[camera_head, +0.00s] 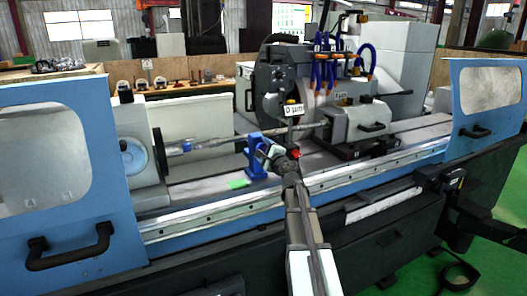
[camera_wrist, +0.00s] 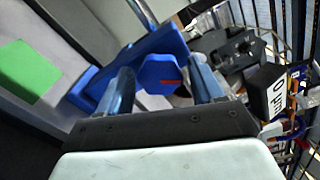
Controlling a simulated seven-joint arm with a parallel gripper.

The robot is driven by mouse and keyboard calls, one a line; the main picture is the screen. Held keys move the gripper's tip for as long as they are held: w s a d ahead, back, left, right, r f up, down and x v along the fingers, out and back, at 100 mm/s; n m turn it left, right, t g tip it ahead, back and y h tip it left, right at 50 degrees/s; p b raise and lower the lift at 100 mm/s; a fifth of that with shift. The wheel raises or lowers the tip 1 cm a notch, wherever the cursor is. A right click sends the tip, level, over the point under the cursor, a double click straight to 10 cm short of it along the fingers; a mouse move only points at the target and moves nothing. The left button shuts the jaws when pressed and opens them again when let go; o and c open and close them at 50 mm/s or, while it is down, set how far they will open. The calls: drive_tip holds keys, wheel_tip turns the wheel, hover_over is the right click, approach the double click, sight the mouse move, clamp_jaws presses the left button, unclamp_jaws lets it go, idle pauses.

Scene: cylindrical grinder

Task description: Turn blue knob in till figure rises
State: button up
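The blue knob (camera_wrist: 163,75) is a many-sided block with a short red mark on its face. It sits on a blue bracket (camera_head: 257,157) on the machine bed; the arm hides the knob in the head view. My gripper (camera_wrist: 163,66) has one finger on each side of the knob, with gaps showing, so it is open around it. In the head view my gripper (camera_head: 272,152) comes in from the front right at the bracket. A display (camera_head: 293,110) above the bar reads "0 µm"; the wrist view shows this black box (camera_wrist: 268,95) at the right, tilted.
A long metal bar (camera_head: 210,142) runs behind the bracket from the headstock (camera_head: 135,152). Blue doors (camera_head: 115,160) flank the open bay.

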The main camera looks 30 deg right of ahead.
drive_tip(key=shift+s, duration=0.1)
drive_tip(key=s, duration=0.6)
drive_tip(key=shift+s, duration=0.4)
idle(0.3)
idle(0.3)
